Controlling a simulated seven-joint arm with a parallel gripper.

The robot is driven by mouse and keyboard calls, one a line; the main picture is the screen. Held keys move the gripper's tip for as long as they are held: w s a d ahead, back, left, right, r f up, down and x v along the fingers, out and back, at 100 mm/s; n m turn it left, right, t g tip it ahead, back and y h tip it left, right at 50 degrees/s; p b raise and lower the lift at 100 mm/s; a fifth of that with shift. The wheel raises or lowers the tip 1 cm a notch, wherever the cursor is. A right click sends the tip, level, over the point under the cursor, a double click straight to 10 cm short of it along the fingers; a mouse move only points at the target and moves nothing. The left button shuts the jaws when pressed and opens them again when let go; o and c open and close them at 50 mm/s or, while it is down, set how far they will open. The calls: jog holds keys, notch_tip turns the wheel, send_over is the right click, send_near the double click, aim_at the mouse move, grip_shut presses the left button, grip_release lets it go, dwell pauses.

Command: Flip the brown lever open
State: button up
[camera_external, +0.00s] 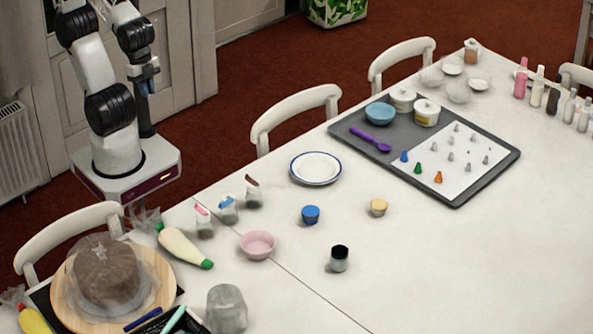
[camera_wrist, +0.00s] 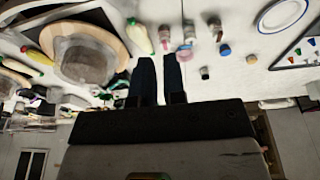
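A small jar with a brown flip lever (camera_external: 252,181) on its top stands on the white table, at the right end of a row of three similar jars. The others have a pink lever (camera_external: 202,212) and a blue lever (camera_external: 228,201). In the wrist view the brown-lever jar (camera_wrist: 216,30) is small and blurred, to the upper right of my fingers. My gripper (camera_wrist: 160,60) shows two dark fingers with a narrow gap between them and nothing in it. It is far from the jars, raised beside the table.
A cake on a wooden turntable (camera_external: 160,300) stands at the lower left. A piping bag (camera_external: 183,246), pink bowl (camera_external: 257,244) and white plate (camera_external: 316,168) surround the jars. A chair (camera_external: 296,112) stands behind. The table's right front is clear.

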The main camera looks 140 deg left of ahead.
jog(key=shift+w+a, duration=0.1)
jog(key=shift+w, duration=0.05)
grip_shut()
jog(key=w+a+f+n+g+h, duration=0.1)
jog(key=w+a+f+n+h, duration=0.1)
jog(key=w+a+f+n, duration=0.35)
jog(key=w+a+f+n+g+h, duration=0.1)
jog(key=w+a+f+n+h, duration=0.2)
jog(key=w+a+n, duration=0.4)
jog(key=w+a+f+n+t+h, duration=0.1)
jog(key=w+a+f+n, duration=0.2)
jog(key=a+f+n, duration=0.2)
jog(key=w+a+f+n+t+h, duration=0.1)
jog(key=a+f+n, duration=0.5)
jog(key=a, duration=0.6)
jog(key=shift+w+a+f+t+h, duration=0.2)
jog(key=shift+w+t+h, duration=0.2)
jog(key=shift+w+t, duration=0.5)
jog(key=shift+w+d, duration=0.15)
jog(key=shift+w, duration=0.1)
jog(key=d+r+x, duration=0.1)
jog(key=x, duration=1.1)
jog(key=shift+w+d, duration=0.45)
jog(key=shift+d, duration=0.15)
